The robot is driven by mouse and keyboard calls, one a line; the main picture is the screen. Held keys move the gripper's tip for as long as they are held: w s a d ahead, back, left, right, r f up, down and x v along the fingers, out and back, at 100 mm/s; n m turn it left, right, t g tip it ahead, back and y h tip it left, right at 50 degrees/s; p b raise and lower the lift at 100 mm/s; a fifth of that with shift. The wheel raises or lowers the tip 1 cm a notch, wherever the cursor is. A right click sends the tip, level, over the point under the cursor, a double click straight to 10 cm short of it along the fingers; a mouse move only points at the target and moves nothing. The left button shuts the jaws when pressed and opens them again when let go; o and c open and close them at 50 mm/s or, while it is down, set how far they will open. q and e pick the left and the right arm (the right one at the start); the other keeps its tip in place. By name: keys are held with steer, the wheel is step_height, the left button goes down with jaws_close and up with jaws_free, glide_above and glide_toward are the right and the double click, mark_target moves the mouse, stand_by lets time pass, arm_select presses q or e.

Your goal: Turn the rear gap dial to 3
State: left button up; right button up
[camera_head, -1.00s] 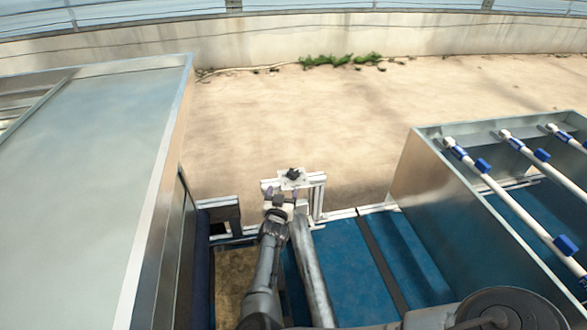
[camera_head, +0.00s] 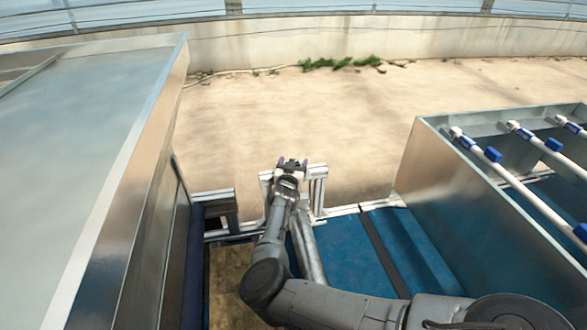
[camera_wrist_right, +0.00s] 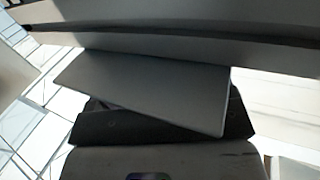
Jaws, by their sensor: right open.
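My right gripper (camera_head: 292,164) is open at the top of a light metal bracket (camera_head: 317,188) in the middle of the head view. The right wrist view shows a tilted grey plate (camera_wrist_right: 145,90) and dark parts, but no dial that I can make out. My left gripper is not in view.
A large metal cabinet (camera_head: 75,150) stands on the left. A metal bin wall (camera_head: 450,190) with white, blue-clipped rods (camera_head: 520,185) is on the right. A blue belt (camera_head: 345,255) lies between them. The sandy floor (camera_head: 290,110) behind the bracket is open.

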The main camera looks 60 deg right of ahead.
steer(key=shift+w+d, duration=0.15)
steer(key=shift+d, duration=0.3)
steer(key=c, duration=0.9)
